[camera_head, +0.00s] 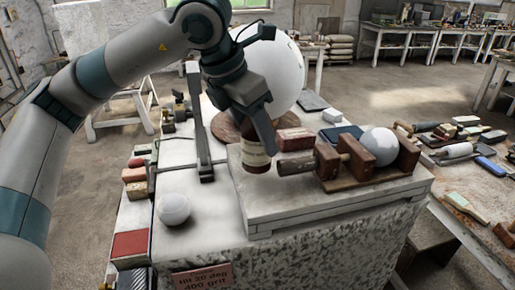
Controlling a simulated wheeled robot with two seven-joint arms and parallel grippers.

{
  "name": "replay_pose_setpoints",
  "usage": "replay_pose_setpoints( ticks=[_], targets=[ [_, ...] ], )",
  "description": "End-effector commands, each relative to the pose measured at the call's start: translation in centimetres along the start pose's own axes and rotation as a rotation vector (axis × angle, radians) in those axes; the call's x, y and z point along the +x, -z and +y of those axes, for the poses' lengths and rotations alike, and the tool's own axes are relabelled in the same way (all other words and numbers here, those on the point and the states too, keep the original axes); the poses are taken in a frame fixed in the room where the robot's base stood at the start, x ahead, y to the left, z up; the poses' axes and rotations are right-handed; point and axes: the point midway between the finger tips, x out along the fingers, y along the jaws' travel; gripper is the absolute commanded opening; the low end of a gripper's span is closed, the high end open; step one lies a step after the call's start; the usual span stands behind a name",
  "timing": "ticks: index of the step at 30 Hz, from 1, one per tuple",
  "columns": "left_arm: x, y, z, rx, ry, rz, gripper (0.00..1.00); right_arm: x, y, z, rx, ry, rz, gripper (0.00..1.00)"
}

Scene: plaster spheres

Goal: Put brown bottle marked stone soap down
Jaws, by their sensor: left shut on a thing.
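The brown bottle (252,156) with a pale label stands upright below my left gripper, at the left edge of the raised white slab (330,207). My left gripper (262,133) is shut on the bottle near its top, and its fingers hide the neck. The bottle's base appears at the slab's surface, but I cannot tell whether it touches. The label's writing is too small to read. My right gripper is not in view.
A wooden clamp (330,160) with a white sphere (380,146) lies right of the bottle. A large white sphere (275,75) stands behind. A small white sphere (173,209) and an upright metal post (200,125) are at left. The slab's front strip is clear.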

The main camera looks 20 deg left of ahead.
Motion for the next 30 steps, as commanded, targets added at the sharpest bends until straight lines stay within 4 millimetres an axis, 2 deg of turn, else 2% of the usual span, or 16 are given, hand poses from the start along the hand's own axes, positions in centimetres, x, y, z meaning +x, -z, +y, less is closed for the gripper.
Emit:
replay_pose_setpoints(
  ticks=[5,14,27,28,29,30],
  targets=[
    [0.5,0.2,0.0,0.000,0.001,-0.001,0.13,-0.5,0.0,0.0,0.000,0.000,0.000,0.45],
    [3.2,1.4,0.0,0.000,0.001,-0.001,0.13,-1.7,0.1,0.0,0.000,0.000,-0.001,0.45],
    [3.7,1.5,0.0,0.000,0.001,-0.002,0.13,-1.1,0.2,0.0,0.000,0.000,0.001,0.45],
    [3.7,1.6,0.0,0.001,0.001,0.000,0.50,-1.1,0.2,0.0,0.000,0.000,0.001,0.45],
    [3.6,1.5,0.0,0.001,0.001,0.000,0.55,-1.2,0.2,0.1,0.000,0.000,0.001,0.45],
    [3.6,1.5,0.0,0.001,0.001,0.000,0.55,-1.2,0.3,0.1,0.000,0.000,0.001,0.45]
  ],
)
